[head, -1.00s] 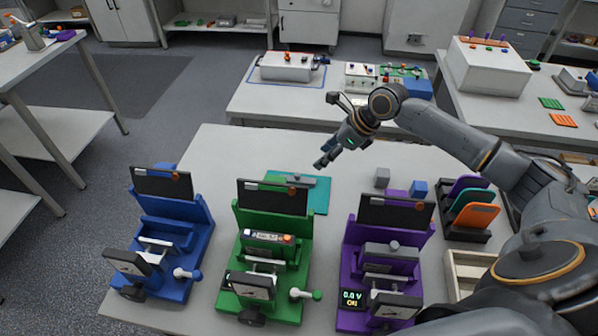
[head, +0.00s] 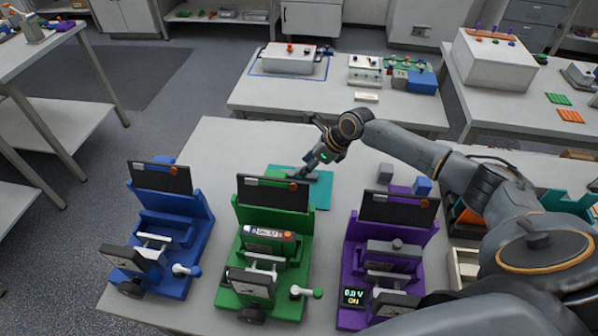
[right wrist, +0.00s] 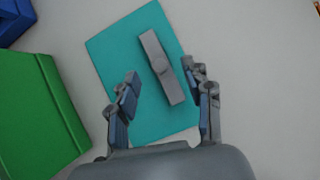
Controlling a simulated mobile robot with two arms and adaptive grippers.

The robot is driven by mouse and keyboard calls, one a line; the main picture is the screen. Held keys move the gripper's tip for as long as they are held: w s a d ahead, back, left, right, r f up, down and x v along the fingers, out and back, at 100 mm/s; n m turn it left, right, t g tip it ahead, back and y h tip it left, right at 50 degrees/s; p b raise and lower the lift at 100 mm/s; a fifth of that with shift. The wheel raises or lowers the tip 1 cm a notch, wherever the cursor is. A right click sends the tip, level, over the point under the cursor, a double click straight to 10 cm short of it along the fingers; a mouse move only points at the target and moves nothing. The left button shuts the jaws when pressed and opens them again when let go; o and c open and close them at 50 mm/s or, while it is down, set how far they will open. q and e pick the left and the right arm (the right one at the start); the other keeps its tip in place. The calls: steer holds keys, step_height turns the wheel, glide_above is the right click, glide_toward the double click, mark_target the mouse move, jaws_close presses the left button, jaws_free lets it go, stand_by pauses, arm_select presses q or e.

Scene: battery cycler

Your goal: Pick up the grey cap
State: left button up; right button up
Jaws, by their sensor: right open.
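A grey cap (right wrist: 152,52), a flat bar with a small round knob in its middle, lies on a teal mat (right wrist: 112,62) behind the green cycler. In the head view the cap (head: 312,177) is partly hidden by my right gripper (head: 302,172), which is over the mat. In the right wrist view my right gripper (right wrist: 161,77) is open, with a finger on each side of the cap. The cap looks free of both fingers. A similar grey piece with a knob (head: 396,247) sits in the purple cycler. My left gripper is out of view.
Blue (head: 207,222), green (head: 300,245) and purple (head: 352,258) cyclers stand along the table front. A grey block (head: 385,171) and a blue block (head: 422,186) lie right of the mat. Table left of the mat is clear.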

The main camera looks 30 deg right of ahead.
mark_target(298, 169)
steer(key=shift+x, duration=1.85)
steer(key=shift+a+r, duration=0.1)
steer(key=shift+a, duration=0.05)
steer(key=c, duration=1)
steer(key=shift+r, duration=0.1)
